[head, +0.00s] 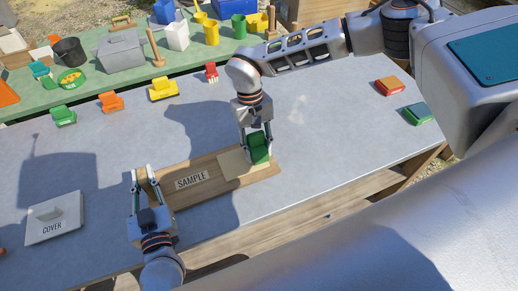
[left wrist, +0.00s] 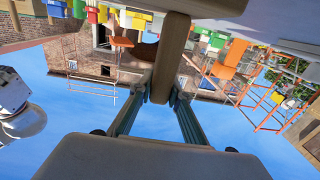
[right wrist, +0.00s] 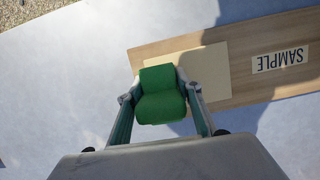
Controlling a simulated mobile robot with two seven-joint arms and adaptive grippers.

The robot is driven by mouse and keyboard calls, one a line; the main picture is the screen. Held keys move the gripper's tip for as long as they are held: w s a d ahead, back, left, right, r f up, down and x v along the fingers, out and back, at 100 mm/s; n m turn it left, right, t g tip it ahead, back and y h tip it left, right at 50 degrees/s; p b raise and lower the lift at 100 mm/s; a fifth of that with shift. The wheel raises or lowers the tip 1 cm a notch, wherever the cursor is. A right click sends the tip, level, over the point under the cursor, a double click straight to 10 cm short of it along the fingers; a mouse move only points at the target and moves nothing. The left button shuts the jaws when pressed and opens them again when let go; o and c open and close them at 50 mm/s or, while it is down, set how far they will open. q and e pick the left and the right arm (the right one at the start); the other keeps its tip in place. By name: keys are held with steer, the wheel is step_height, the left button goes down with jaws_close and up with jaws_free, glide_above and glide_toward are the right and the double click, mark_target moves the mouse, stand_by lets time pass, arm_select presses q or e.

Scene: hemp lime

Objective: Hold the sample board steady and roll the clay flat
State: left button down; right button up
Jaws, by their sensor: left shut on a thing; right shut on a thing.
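The wooden sample board (head: 180,201), labelled SAMPLE, lies on the grey table and also shows in the right wrist view (right wrist: 240,90). A flat tan sheet (head: 232,165), apparently the clay, lies on its right part. My left gripper (head: 143,173) is shut on the board's left end; the wood between its fingers shows in the left wrist view (left wrist: 166,70). My right gripper (right wrist: 160,82) is shut on a green tool (head: 258,150), apparently the roller, over the right part of the clay sheet. I cannot tell whether the tool touches the clay.
A grey-white COVER block (head: 55,217) lies left of the board. Small green (head: 63,116), orange (head: 110,102), yellow (head: 163,89) and red (head: 211,72) tools stand along the far edge. Red (head: 389,86) and green (head: 417,113) blocks lie right.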

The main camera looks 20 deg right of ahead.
mark_target(243, 167)
steer(key=shift+a+r, duration=0.1)
steer(key=shift+a, duration=1.85)
steer(key=shift+s+a+f, duration=0.15)
steer(key=shift+a+f, duration=0.05)
steer(key=shift+a, duration=0.95)
steer(key=shift+s+a+f, duration=0.1)
steer(key=shift+a+f, duration=0.05)
steer(key=shift+a, duration=1.95)
steer(key=shift+d+r, duration=0.15)
steer(key=shift+d, duration=1.65)
steer(key=shift+d+f, duration=0.2)
steer(key=shift+d, duration=1.65)
steer(key=shift+s+d+r, duration=0.1)
steer(key=shift+d, duration=0.95)
steer(key=shift+s+d+r, duration=0.1)
steer(key=shift+d, duration=0.9)
steer(key=shift+a, duration=1.4)
steer(key=shift+a+r, duration=0.1)
steer(key=shift+a, duration=2)
steer(key=shift+s+a, duration=0.1)
steer(key=shift+a, duration=2)
steer(key=shift+w+f, duration=0.2)
steer(key=shift+w, duration=0.15)
steer(key=shift+w+d, duration=0.15)
steer(key=shift+d, duration=0.15)
steer(key=shift+d+r, duration=0.1)
steer(key=shift+d, duration=2)
